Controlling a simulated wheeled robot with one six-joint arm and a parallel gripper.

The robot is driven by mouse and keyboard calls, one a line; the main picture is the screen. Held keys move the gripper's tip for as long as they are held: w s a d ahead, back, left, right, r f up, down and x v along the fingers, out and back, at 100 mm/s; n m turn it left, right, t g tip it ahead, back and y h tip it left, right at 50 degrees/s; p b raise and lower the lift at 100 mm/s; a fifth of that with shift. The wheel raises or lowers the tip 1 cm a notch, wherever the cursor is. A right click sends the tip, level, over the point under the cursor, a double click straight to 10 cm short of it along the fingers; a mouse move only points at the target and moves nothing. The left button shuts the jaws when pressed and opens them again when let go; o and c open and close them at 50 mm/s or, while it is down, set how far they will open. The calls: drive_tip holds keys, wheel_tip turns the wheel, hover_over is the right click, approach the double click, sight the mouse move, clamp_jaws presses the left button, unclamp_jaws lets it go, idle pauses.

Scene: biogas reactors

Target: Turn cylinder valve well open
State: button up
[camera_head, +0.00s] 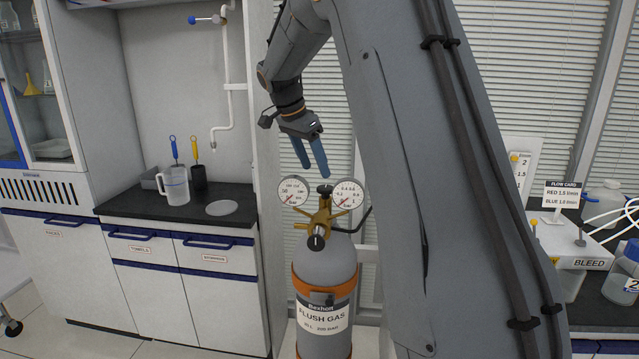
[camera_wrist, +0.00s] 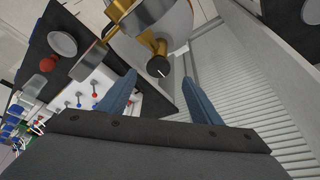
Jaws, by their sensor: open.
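The grey flush gas cylinder (camera_head: 325,275) stands upright with an orange strap around it. On its top sits a brass fitting (camera_head: 322,217) with two round gauges. One black knob (camera_head: 324,189) is on top of the fitting and another black knob (camera_head: 316,243) faces the front. I cannot tell which is the cylinder valve. My gripper (camera_head: 312,158) is open and empty, above the top knob with its blue fingers pointing down. In the wrist view a black knob with a white line (camera_wrist: 157,69) lies beyond the gap between my fingers (camera_wrist: 160,95), apart from them.
The left gauge (camera_head: 293,191) and right gauge (camera_head: 347,194) flank the top knob closely. A black counter (camera_head: 150,208) with a clear jug (camera_head: 175,185) stands left. A bleed unit (camera_head: 575,250) and flow card (camera_head: 562,194) stand right, beyond my arm. Window blinds are behind the cylinder.

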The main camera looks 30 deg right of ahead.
sight(325, 188)
drive_tip(key=p+x, duration=0.1)
drive_tip(key=x, duration=0.4)
drive_tip(key=shift+s+d+f, duration=0.1)
drive_tip(key=shift+d, duration=0.2)
drive_tip(key=shift+d+f, duration=0.2)
drive_tip(key=shift+f, duration=0.45)
drive_tip(key=c, duration=1.1)
drive_tip(key=shift+o, duration=0.2)
